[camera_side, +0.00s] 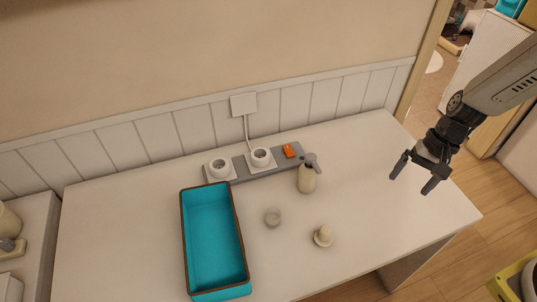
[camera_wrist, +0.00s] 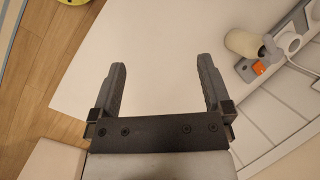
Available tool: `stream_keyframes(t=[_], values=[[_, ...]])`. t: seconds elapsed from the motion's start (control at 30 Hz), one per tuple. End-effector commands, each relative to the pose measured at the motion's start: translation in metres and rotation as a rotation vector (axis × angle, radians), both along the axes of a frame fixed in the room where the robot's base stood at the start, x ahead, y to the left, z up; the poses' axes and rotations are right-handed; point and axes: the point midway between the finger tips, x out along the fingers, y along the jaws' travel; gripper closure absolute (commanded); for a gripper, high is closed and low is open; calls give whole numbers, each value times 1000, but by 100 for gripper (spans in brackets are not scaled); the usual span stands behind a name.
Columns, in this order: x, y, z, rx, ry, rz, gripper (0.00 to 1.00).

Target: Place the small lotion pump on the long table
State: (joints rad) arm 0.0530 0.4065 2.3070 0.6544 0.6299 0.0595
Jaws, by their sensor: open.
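The small lotion pump (camera_side: 306,180), a beige bottle with a grey pump head, stands upright on the white long table (camera_side: 370,215), just in front of the grey power strip. It also shows at the upper right of the wrist view (camera_wrist: 243,43). My gripper (camera_side: 411,185) is over the right end of the table, to the right of the pump and well apart from it. Its two dark fingers are spread with nothing between them, and the wrist view shows bare table between the fingertips (camera_wrist: 162,62).
A teal tray (camera_side: 183,235) with a brown rim lies at the left of the table. A power strip (camera_side: 240,172) with an orange switch (camera_side: 289,151) runs along the wall. A small grey round piece (camera_side: 272,217) and a cream knob-like object (camera_side: 323,236) stand at the front. The right side is clear.

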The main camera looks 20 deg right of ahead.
Motion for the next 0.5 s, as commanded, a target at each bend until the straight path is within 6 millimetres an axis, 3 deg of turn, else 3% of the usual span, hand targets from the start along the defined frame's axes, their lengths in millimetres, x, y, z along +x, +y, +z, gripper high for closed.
stream_keyframes(t=[0.23, 0.5], values=[[-18, -29, 32, -223, -215, 331, 0], [-25, -45, 55, -382, -386, 588, 0]])
